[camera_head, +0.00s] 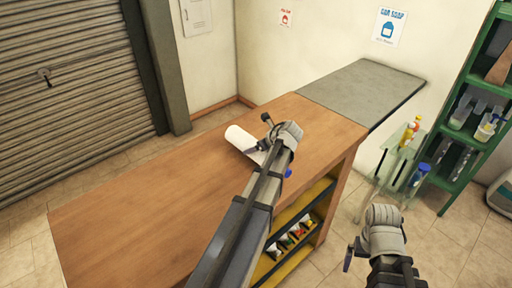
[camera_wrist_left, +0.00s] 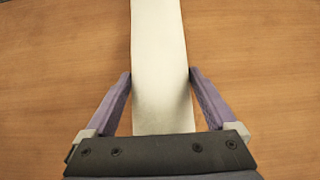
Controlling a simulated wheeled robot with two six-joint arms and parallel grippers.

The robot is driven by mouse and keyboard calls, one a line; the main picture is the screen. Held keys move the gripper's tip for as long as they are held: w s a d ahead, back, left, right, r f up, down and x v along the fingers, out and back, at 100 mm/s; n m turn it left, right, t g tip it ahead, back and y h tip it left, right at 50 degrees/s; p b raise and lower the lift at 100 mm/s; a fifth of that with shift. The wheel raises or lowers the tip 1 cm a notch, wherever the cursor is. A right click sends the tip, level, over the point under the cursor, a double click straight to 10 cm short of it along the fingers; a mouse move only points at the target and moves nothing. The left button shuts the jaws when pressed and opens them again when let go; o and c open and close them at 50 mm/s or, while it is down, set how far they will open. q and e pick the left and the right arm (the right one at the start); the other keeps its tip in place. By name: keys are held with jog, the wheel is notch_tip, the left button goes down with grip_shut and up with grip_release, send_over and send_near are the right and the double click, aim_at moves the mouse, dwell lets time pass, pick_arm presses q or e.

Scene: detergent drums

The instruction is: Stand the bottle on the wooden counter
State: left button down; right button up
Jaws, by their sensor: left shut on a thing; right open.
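The white bottle (camera_head: 240,138) lies on its side on the wooden counter (camera_head: 130,210), or just above it; I cannot tell which. A blue part (camera_head: 288,173), perhaps its cap, shows beyond my left arm. My left gripper (camera_head: 259,147) is shut on the bottle. In the left wrist view the bottle (camera_wrist_left: 160,45) runs between the two purple fingers of my left gripper (camera_wrist_left: 160,75), with the wood behind it. My left arm hides the bottle's middle in the head view. My right gripper (camera_head: 354,252) is open and empty, off the counter's right side.
A grey slab (camera_head: 362,90) adjoins the counter's far end. Shelves under the counter hold several small colourful items (camera_head: 291,237). A glass stand (camera_head: 397,165) with bottles and a green shelf rack (camera_head: 463,130) stand at the right. The counter's near left part is clear.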

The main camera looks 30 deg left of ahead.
pick_arm(q)
jog(key=shift+f+b, duration=0.65)
jog(key=shift+f, duration=0.4)
pick_arm(e)
jog(key=shift+f, duration=1.05)
pick_arm(q)
jog(key=shift+f, duration=0.1)
pick_arm(e)
jog(key=shift+f, duration=0.1)
pick_arm(q)
grip_release()
jog(key=shift+d+r+p, duration=0.2)
jog(key=shift+r+p, duration=0.15)
jog(key=shift+r, duration=0.1)
jog(key=p+v, duration=0.7)
jog(key=v, duration=0.3)
jog(key=shift+s, duration=0.15)
jog(key=shift+s+d+r+p, duration=0.1)
jog(key=shift+d+r+p, duration=0.3)
jog(key=shift+d, duration=0.1)
pick_arm(e)
notch_tip(320, 180, up, 9)
pick_arm(q)
jog(key=shift+f, duration=0.1)
pick_arm(e)
jog(key=shift+f, duration=0.2)
